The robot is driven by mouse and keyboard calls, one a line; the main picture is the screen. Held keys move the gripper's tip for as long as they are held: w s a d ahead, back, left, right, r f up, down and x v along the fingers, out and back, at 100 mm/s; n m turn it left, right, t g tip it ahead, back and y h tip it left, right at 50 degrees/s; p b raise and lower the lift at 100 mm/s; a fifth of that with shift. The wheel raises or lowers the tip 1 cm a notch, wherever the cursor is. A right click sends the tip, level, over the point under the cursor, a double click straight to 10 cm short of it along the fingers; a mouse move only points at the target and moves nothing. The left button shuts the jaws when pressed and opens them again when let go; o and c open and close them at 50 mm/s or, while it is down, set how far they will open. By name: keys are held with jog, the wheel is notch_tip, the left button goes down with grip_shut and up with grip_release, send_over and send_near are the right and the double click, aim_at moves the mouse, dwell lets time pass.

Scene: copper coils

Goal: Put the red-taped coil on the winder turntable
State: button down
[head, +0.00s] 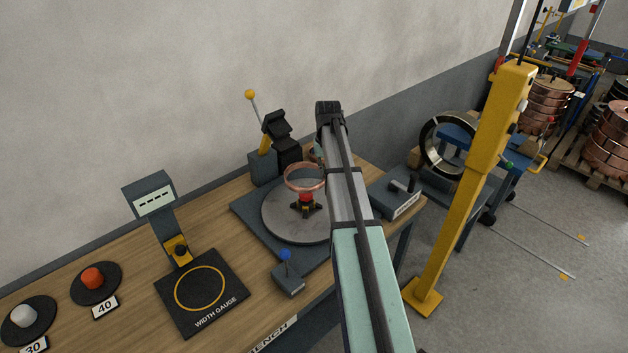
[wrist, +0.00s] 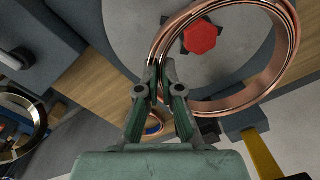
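A copper coil (wrist: 278,88) fills the upper right of the wrist view. My gripper (wrist: 160,72) is shut on its left-hand band, one finger on each side. No red tape is visible on the part I see. The winder turntable (wrist: 130,25) is a grey disc with a red hub cap (wrist: 199,38), seen through the coil's opening, off-centre towards the upper left. In the head view the coil (head: 290,186) appears raised above the turntable (head: 280,224), near the red hub (head: 305,197). My arm hides the gripper and the disc's right side there.
A second copper coil (wrist: 153,129) with a blue patch shows below the fingers in the wrist view. A lever press (head: 285,142) stands behind the turntable, a blue-knobbed box (head: 288,281) in front. A width gauge (head: 168,297) lies left, a yellow post (head: 463,190) stands right.

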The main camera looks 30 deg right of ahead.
jog(key=shift+f+b, duration=2.7)
jog(key=shift+f, duration=3.25)
jog(key=c, duration=1.2)
grip_release()
jog(key=shift+c, duration=0.2)
jog(key=shift+r, duration=0.15)
